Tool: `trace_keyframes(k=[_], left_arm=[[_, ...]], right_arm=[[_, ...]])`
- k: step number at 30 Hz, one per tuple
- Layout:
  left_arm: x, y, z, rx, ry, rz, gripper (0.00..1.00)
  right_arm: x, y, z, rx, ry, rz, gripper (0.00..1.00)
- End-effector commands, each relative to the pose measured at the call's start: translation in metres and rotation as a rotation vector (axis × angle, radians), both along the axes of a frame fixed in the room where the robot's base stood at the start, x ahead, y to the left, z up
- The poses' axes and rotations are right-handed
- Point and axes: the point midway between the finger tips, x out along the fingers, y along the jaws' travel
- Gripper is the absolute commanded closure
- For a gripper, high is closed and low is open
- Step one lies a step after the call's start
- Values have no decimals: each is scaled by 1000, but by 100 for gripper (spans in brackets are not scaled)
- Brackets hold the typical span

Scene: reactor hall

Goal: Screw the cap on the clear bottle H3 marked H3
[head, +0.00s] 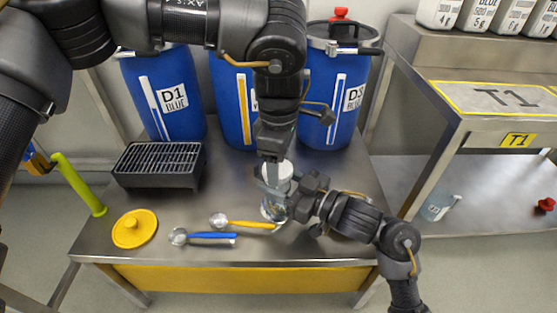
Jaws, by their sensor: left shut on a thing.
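The clear bottle (270,208) stands upright near the middle of the steel table; its marking cannot be read here. A white cap (285,173) is at the top of the bottle; whether it is seated on the neck is hidden. My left gripper (271,178) points down from above and is shut on the cap. My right gripper (291,203) comes in level from the right, close against the bottle's side. Its fingertips are partly hidden, so its grip on the bottle cannot be told.
A blue-handled spoon (208,238), a yellow-handled spoon (248,224) and a yellow lid (134,229) lie left of the bottle. A black grated box (158,165) stands behind them. Blue drums (338,95) line the back. A side bench marked T1 (500,97) is right.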

Motion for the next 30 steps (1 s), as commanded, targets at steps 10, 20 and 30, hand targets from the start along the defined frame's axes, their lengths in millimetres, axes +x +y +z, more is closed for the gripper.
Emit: trace_keyframes(k=[10, 20, 30], left_arm=[[0, 1, 0, 2, -1, -224, 33], [0, 1, 0, 1, 0, -224, 15], [1, 0, 32, 0, -6, -223, 15]], right_arm=[[0, -1, -1, -2, 2, -2, 100], [0, 0, -1, -2, 2, -1, 100], [0, 0, -1, -1, 2, 0, 100]])
